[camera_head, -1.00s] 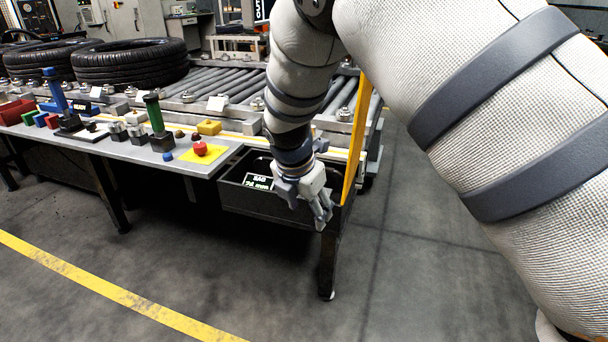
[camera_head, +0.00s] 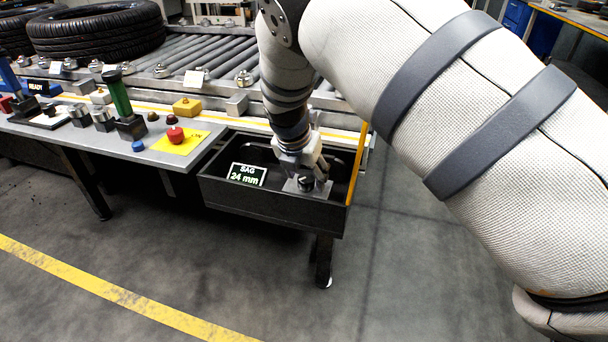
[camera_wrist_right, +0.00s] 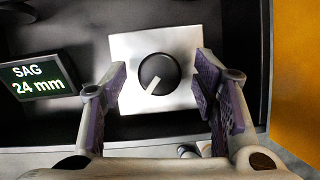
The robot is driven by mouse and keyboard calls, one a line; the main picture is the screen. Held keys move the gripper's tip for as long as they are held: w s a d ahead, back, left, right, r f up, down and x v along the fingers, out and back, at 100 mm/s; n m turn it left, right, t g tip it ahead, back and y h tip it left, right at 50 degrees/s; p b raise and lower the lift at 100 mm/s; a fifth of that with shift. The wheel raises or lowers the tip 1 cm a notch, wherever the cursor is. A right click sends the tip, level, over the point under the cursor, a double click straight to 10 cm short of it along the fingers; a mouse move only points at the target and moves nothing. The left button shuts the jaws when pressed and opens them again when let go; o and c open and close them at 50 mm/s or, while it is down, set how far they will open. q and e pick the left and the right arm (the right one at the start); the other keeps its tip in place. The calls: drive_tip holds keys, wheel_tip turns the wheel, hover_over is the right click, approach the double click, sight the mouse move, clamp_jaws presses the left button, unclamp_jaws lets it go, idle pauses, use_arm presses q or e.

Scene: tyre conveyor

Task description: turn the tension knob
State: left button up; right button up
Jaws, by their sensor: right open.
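The tension knob is a round black knob (camera_wrist_right: 159,74) with a pale pointer mark, set on a light square plate (camera_wrist_right: 190,45) inside a dark tray. In the wrist view its pointer is toward the lower left. In the head view the knob (camera_head: 305,183) shows just below my right gripper (camera_head: 308,172). In the wrist view my right gripper (camera_wrist_right: 166,97) is open, with one purple-padded finger on each side of the knob and a gap to it on both sides. A display (camera_head: 247,175) reading "SAG 24 mm" stands left of the knob. My left gripper is not in view.
The dark tray (camera_head: 270,207) has raised walls around the knob. A yellow post (camera_head: 356,168) stands at its right. A panel to the left carries a red button (camera_head: 176,134), a green lever (camera_head: 118,95) and a blue button (camera_head: 138,146). Rollers and tyres (camera_head: 95,32) lie behind.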

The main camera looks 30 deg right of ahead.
drive_tip(key=shift+w+d+f, duration=0.1)
drive_tip(key=shift+f, duration=0.15)
drive_tip(key=shift+c, duration=0.5)
drive_tip(key=c, duration=1.1)
drive_tip(key=shift+o, duration=0.2)
